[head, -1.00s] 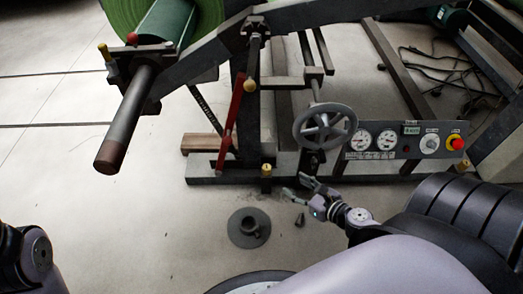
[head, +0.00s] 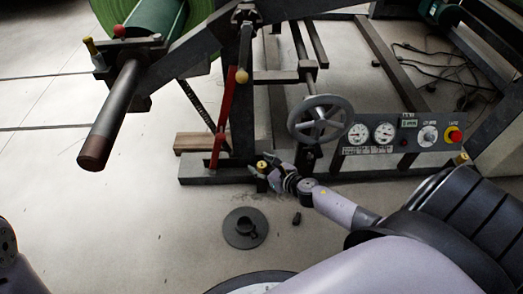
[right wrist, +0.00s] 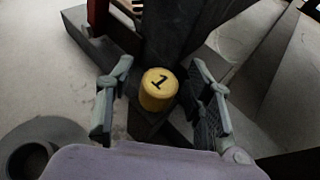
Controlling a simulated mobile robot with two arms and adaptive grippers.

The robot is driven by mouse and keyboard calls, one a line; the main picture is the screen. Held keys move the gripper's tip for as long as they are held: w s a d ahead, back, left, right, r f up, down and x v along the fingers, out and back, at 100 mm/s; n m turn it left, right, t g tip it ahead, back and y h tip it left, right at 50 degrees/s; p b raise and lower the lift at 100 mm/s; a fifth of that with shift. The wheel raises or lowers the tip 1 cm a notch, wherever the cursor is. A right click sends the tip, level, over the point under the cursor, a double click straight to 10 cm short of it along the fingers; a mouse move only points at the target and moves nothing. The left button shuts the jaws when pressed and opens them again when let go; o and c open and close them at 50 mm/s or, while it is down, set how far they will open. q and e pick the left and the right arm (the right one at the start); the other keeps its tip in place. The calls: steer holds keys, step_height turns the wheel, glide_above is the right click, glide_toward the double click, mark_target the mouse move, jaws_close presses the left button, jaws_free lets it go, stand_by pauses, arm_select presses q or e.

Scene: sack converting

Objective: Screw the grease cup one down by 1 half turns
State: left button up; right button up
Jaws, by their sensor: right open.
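Grease cup one is a yellow cap marked "1" (right wrist: 159,88) in the middle of the right wrist view. In the head view the grease cup (head: 262,165) sits low on the dark machine frame. My right gripper (right wrist: 160,104) is open, with one finger on each side of the cup and visible gaps to both. In the head view my right gripper (head: 266,171) is at the cup and partly overlaps it. My left gripper is out of view; only part of my left arm shows at the lower left edge.
A grey handwheel (head: 320,119) and a gauge panel (head: 400,134) with a red button are right of the cup. A red lever (head: 222,118) stands to the left. A round dark base with a socket (head: 245,228) and a small dark piece (head: 296,218) are on the floor.

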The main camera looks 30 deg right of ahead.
steer(key=shift+c, duration=0.4)
jaws_close()
